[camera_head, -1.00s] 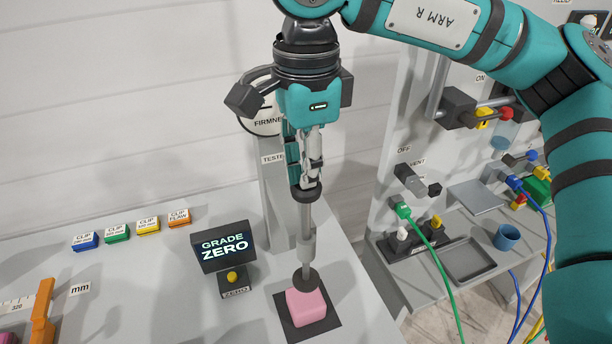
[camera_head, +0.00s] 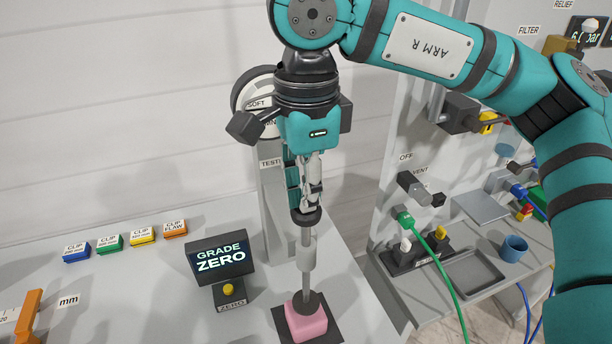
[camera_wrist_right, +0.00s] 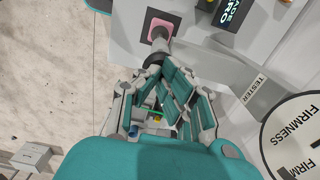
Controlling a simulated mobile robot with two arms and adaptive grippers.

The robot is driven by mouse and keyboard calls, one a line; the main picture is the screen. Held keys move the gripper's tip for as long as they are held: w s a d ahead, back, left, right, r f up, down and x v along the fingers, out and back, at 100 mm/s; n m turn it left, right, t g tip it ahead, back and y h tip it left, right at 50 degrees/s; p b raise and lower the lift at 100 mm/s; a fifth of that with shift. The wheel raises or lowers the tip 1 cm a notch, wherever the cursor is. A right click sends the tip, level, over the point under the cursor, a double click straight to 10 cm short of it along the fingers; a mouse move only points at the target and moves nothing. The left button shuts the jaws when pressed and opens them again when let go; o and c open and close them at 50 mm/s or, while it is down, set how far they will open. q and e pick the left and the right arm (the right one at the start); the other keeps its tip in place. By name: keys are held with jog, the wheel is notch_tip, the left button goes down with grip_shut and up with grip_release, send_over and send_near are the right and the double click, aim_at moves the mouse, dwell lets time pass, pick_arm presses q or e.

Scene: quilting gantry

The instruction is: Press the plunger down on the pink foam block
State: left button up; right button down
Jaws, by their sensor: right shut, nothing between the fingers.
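The pink foam block (camera_head: 306,328) sits on a dark square pad (camera_head: 277,322) on the grey bench. The plunger (camera_head: 307,255) stands upright over it: a grey rod and sleeve with a dark round foot. The foot is at the block's top face and looks to be touching it; how far it sinks in is hard to tell. My right gripper (camera_head: 307,208) points straight down, shut and empty, at the dark cap on top of the plunger. In the right wrist view the pink block (camera_wrist_right: 160,29) shows beyond the plunger. My left gripper is not in view.
The firmness tester's post (camera_head: 272,200) and dial stand close behind the plunger. A display reading "GRADE ZERO" (camera_head: 221,259) with a yellow button is to the left. Coloured clips line the bench's back left. A panel with valves, cables and a grey tray (camera_head: 472,270) is at right.

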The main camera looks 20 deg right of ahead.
jog(key=shift+f+b, duration=1.3)
jog(key=shift+f, duration=0.3)
jog(key=shift+r, duration=0.1)
notch_tip(320, 180, up, 15)
jog(key=p, duration=1)
